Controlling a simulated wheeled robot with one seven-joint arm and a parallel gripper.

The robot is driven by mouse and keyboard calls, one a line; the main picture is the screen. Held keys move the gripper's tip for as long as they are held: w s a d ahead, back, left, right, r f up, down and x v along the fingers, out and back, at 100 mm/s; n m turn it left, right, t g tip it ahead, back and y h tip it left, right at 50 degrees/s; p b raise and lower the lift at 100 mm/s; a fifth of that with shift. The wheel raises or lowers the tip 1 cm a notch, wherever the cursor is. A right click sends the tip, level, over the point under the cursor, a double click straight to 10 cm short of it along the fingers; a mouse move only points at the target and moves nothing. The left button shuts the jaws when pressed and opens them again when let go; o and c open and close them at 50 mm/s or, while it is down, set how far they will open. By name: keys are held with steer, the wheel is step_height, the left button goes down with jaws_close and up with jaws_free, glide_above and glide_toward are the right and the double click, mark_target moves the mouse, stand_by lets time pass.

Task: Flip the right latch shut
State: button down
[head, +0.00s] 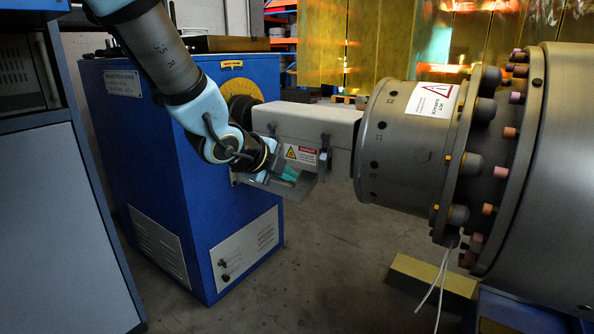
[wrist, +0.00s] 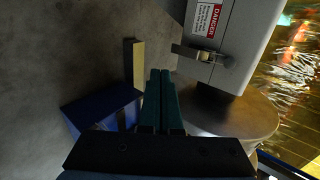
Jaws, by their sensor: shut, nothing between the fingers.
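The grey box-shaped cover (head: 318,122) sits between the blue machine and the large rotor, with a red-and-white danger label on its side. The right latch (head: 324,143) is a small metal piece near the cover's right end. In the wrist view the latch (wrist: 206,57) shows on the cover beside the danger label, with a dark strip next to it; I cannot tell its exact angle. My gripper (head: 290,175) has teal fingers and is just below the cover, left of the right latch. In the wrist view my gripper (wrist: 160,73) is shut and empty, apart from the latch.
The blue machine (head: 165,170) stands to the left, close to my arm. The steel rotor (head: 405,145) with its bolted flange fills the right. A yellow beam (head: 433,280) lies low beneath it. Open concrete floor (head: 330,260) is below the cover.

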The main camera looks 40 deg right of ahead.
steer(key=a, duration=0.2)
steer(key=s+a, duration=0.1)
steer(key=a, duration=0.2)
steer(key=shift+s, duration=0.15)
stand_by(0.4)
